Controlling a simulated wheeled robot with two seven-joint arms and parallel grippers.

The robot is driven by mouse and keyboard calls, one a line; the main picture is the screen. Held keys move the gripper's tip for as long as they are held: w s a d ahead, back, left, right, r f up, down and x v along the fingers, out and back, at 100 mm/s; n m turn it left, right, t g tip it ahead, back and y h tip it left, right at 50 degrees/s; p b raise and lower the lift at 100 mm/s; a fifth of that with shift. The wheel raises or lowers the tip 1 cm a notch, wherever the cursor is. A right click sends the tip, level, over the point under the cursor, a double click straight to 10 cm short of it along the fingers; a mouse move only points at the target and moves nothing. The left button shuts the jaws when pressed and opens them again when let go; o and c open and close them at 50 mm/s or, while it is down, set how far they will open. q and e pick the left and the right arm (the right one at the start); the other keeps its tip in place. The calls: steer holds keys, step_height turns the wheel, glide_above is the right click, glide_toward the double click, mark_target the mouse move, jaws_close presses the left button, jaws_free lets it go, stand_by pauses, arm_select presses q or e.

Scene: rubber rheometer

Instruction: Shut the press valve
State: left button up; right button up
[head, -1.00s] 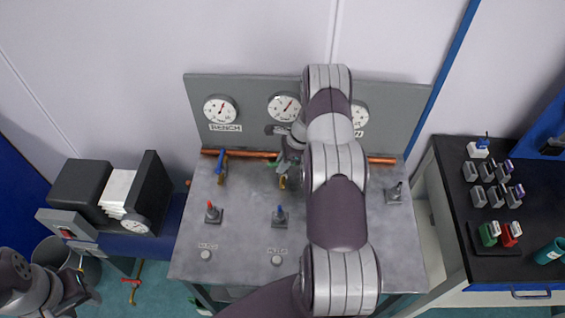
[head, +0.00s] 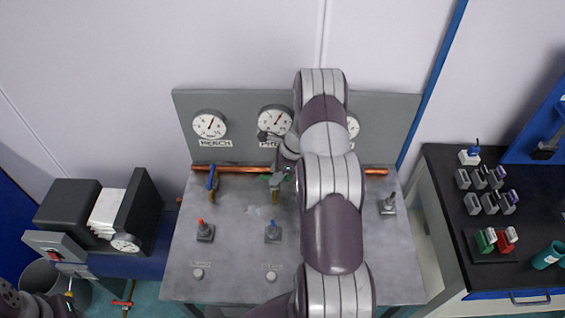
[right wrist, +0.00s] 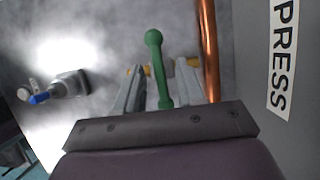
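The press valve has a green lever with a ball end (right wrist: 157,75), and it stands below the gauge marked PRESS. Its lever also shows as a small green bit in the head view (head: 265,177), mostly hidden by my right gripper. My right gripper (head: 277,184) is at the valve. In the right wrist view my right gripper (right wrist: 160,88) has one finger on each side of the green lever, with narrow gaps, so it looks open. My left gripper (head: 62,304) is only partly in view at the bottom left corner, and its fingers are unclear.
A blue-handled valve (head: 212,180) stands left on the copper pipe (head: 225,169). Red (head: 204,231), blue (head: 272,232) and dark (head: 387,205) toggle switches stand on the grey bench. A black side table (head: 450,205) with several small blocks is at right.

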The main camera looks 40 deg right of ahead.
steer(key=b+v, duration=0.1)
steer(key=v, duration=0.9)
steer(key=shift+r+b, duration=0.3)
steer(key=shift+b, duration=0.1)
